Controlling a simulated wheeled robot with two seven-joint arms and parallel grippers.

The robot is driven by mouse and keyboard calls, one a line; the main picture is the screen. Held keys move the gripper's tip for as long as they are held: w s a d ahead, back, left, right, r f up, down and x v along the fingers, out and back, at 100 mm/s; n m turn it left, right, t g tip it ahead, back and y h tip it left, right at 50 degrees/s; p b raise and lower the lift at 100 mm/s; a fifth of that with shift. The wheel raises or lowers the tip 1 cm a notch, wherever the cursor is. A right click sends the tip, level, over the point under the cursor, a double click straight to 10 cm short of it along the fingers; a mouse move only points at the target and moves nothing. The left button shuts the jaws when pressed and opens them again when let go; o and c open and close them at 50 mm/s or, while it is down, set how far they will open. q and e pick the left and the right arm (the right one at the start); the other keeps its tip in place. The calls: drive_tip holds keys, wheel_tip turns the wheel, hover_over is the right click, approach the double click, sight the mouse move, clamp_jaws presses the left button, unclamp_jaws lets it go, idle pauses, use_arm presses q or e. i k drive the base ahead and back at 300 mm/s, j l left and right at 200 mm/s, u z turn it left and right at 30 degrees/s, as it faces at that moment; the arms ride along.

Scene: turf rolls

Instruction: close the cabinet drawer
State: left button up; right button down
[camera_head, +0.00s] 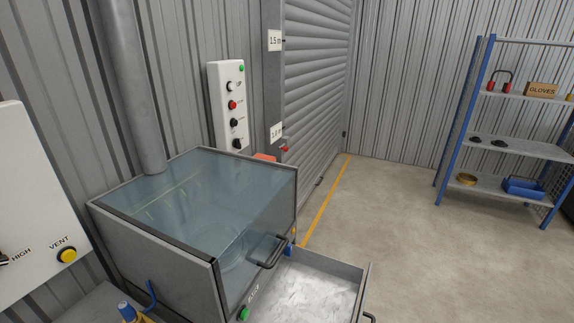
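The cabinet (165,262) is a grey metal box with a clear glass top and front, standing at the lower middle of the head view. A dark bar handle (268,254) sits on its front. Below that handle, the grey metal drawer (366,284) is pulled out toward the right, and its inside looks empty. Part of a dark handle (370,318) shows on the drawer's outer face at the bottom edge. The near part of the drawer is cut off by the frame. Neither of my grippers is in view.
A white panel with a yellow VENT button (67,255) is at the left. A control box (231,105) hangs on the wall behind the cabinet, beside a grey roller shutter (315,90). A blue-framed shelf (515,147) stands at the right. The concrete floor (400,235) between is clear.

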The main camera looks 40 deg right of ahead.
sight(307, 286)
drive_tip(key=k+l+z, duration=0.15)
drive_tip(key=l+z, duration=0.55)
drive_tip(key=k+l+z, duration=0.1)
drive_tip(key=l+z, duration=0.25)
